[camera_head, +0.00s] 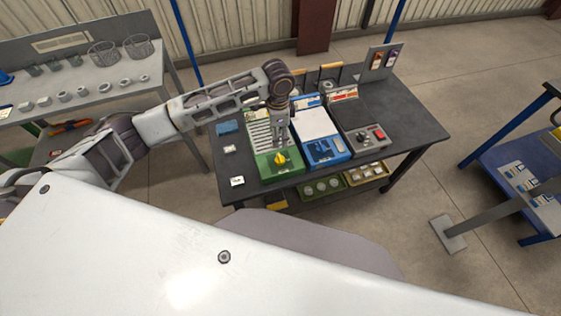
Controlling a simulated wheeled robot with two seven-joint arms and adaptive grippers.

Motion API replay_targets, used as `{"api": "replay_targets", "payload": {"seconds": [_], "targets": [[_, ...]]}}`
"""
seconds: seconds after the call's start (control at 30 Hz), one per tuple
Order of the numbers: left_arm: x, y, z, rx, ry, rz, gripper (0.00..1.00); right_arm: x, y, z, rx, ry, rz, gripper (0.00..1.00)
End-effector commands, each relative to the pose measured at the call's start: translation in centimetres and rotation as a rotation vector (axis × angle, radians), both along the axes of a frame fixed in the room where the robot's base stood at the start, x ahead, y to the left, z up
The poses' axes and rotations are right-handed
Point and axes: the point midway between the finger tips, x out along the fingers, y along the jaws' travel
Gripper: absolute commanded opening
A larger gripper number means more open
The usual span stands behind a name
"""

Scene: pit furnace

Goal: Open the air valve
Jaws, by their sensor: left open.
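A yellow valve handle (280,158) sits on the front of a green unit (279,175) on the dark workbench. It looks like the air valve, but no label is readable. My left arm reaches in from the left over the bench. My left gripper (282,140) points down just above and behind the yellow handle, open. I cannot tell whether its fingers touch the handle. The gripper hides part of the green unit's slatted top. My right gripper is not in view.
A blue unit (327,151) and a grey box with a red button (379,135) stand to the right on the workbench (413,120). A grey table (92,82) with baskets and small parts is at the left. A blue cart (520,178) is at the right.

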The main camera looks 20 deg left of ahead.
Motion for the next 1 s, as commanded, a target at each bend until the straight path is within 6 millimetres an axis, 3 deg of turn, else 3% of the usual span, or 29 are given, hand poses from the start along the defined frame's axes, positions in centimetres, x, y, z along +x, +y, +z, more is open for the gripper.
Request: {"api": "replay_targets", "payload": {"seconds": [0.47, 1.0], "targets": [[-0.27, 0.19, -0.06, 0.008, 0.014, -0.078, 0.56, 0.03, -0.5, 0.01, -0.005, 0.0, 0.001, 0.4], [-0.29, 0.18, -0.47, 0.008, 0.014, -0.084, 0.56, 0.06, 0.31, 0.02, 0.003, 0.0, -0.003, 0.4]]}}
